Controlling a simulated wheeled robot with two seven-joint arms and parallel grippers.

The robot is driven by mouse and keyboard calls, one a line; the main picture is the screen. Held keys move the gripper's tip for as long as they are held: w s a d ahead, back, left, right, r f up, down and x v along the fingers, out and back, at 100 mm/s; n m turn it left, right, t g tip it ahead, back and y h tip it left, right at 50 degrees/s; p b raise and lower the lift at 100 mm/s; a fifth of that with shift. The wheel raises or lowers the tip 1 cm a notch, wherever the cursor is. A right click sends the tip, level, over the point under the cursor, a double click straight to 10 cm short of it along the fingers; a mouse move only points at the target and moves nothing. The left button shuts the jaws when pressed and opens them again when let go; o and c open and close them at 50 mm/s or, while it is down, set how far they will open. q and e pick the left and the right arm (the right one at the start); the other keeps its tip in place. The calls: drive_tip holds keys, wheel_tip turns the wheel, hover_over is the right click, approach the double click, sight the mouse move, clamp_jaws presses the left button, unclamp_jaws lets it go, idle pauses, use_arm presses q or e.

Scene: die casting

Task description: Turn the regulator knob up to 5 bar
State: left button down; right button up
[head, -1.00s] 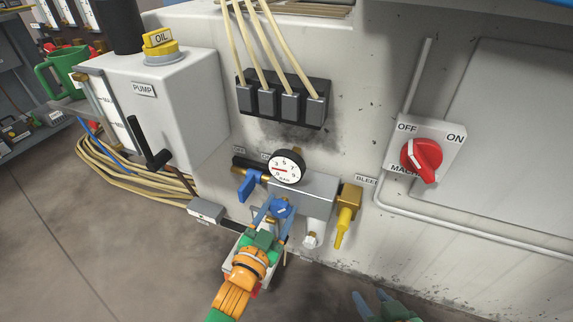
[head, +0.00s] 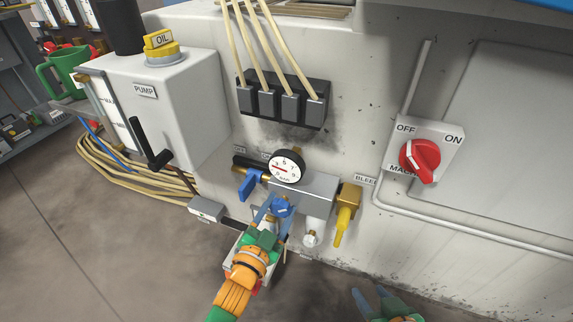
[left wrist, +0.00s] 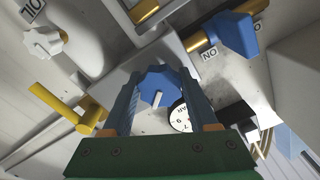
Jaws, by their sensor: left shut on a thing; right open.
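The blue regulator knob (head: 281,207) sits at the front of the grey regulator block (head: 318,190), below the round pressure gauge (head: 287,166). The gauge's red needle lies toward the left of the dial; its exact reading is too small to tell. My left gripper (head: 274,214) is shut on the knob, one blue finger on each side. In the left wrist view the faceted knob (left wrist: 160,86) sits between the fingertips, and the gauge (left wrist: 181,116) is partly hidden by a finger. My right gripper (head: 372,304) is open and empty at the bottom edge.
A blue-handled valve (head: 250,185) is left of the knob, and a yellow bleed lever (head: 344,225) is to its right. A red rotary switch (head: 420,160) is on the machine wall. The grey pump box (head: 190,105) stands at upper left. Floor at lower left is clear.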

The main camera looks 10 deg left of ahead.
idle(0.4)
use_arm(q)
drive_tip(key=shift+m+p, duration=0.3)
drive_tip(key=shift+m, duration=0.4)
drive_tip(key=shift+m, duration=0.8)
drive_tip(key=shift+r+m, duration=0.1)
drive_tip(key=shift+m, duration=0.4)
